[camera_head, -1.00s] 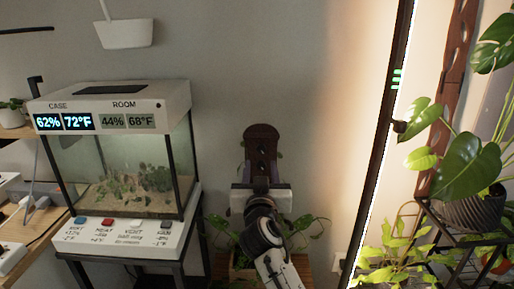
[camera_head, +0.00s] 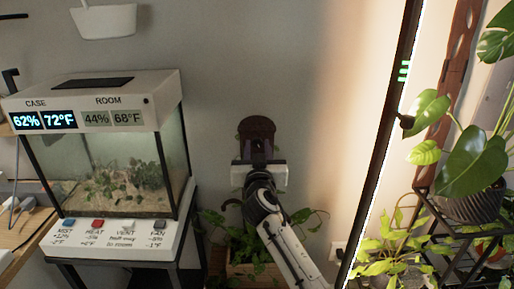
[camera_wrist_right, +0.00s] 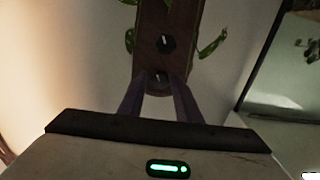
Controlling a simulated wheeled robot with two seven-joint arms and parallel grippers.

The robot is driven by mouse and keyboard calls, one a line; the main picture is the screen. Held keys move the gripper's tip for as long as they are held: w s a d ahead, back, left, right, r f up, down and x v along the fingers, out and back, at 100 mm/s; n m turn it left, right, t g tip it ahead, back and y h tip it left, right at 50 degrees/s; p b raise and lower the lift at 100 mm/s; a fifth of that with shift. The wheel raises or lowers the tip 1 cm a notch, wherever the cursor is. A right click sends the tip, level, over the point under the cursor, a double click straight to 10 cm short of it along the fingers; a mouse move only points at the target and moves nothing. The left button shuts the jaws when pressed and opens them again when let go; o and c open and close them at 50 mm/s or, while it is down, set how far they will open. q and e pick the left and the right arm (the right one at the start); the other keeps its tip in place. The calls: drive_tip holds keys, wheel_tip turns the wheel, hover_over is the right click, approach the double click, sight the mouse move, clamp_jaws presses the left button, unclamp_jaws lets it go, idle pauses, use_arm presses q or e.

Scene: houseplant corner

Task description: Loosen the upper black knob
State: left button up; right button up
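A brown upright board (camera_head: 257,127) stands behind my right gripper (camera_head: 258,158) in the head view, which hides most of its front. In the right wrist view the board (camera_wrist_right: 185,20) carries two black knobs with pale marks. That view looks upside down against the head view, so the knob at the fingers appears to be the upper black knob (camera_wrist_right: 158,78); the lower black knob (camera_wrist_right: 163,43) shows beyond it. My right gripper's two fingers (camera_wrist_right: 158,88) are apart, with the upper knob in line between their tips. Whether they touch it I cannot tell. My left gripper is out of view.
A glass terrarium (camera_head: 110,165) with a display top stands at left on a white button panel (camera_head: 120,237). A planter with leaves (camera_head: 245,260) sits below the board. A dark slanted lit pole (camera_head: 385,120) and a plant rack (camera_head: 465,240) stand at right.

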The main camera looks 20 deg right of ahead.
drive_tip(key=c, duration=0.7)
